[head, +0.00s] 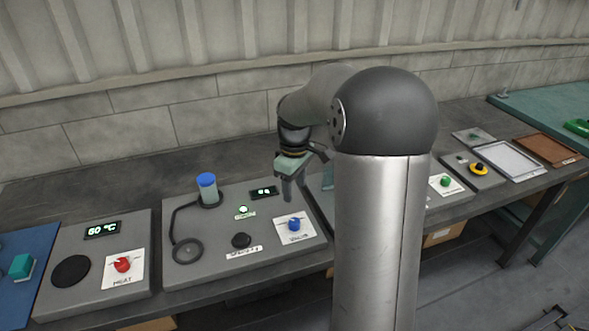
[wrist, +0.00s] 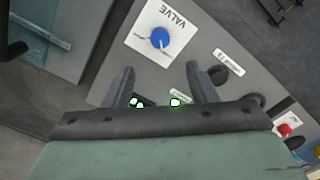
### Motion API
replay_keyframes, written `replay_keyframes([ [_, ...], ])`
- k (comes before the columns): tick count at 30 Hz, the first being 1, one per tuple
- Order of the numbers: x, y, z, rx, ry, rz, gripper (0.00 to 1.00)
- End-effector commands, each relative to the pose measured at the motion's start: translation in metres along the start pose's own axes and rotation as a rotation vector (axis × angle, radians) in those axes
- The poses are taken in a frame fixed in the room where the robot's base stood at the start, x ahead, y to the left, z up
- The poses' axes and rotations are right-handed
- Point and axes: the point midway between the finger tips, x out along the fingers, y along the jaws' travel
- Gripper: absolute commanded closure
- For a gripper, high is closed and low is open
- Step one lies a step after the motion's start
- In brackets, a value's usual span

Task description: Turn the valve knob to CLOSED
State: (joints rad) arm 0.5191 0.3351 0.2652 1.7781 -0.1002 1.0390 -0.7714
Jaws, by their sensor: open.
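The valve knob (head: 294,225) is blue and sits on a white card marked VALVE (head: 303,238), at the right of a grey chassis panel (head: 215,263). The blue knob also shows in the wrist view (wrist: 160,38), near the top and beyond the fingertips. My gripper (head: 287,198) hangs above the panel, just behind the knob in the head view. In the wrist view its two fingers (wrist: 158,76) stand wide apart with nothing between them. It is not touching the knob. The knob's pointer position relative to the card's marks is too small to read.
On the same panel are a black knob (head: 241,240), a blue-capped cylinder (head: 207,188) with a hose, a round dark disc (head: 187,251) and a small display (head: 264,192). A red knob (head: 123,265) is on the left panel. My arm hides part of the bench.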

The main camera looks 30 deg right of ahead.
Motion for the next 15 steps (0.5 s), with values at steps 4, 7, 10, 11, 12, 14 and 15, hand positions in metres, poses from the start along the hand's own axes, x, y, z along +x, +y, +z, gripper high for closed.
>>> replay_keyframes([
  [4,-0.030,0.000,0.000,0.001,0.002,0.003,0.48],
  [7,-0.043,0.001,0.000,0.000,0.001,0.002,0.48],
  [10,-0.051,0.000,0.000,0.000,0.001,0.001,0.48],
  [11,-0.053,0.000,0.000,0.000,0.000,0.000,0.48],
  [12,-0.054,0.000,0.000,0.000,0.000,0.000,0.48],
  [14,-0.055,0.000,0.000,0.000,0.000,0.000,0.48],
  [15,-0.056,0.000,0.000,-0.001,0.000,0.000,0.48],
])
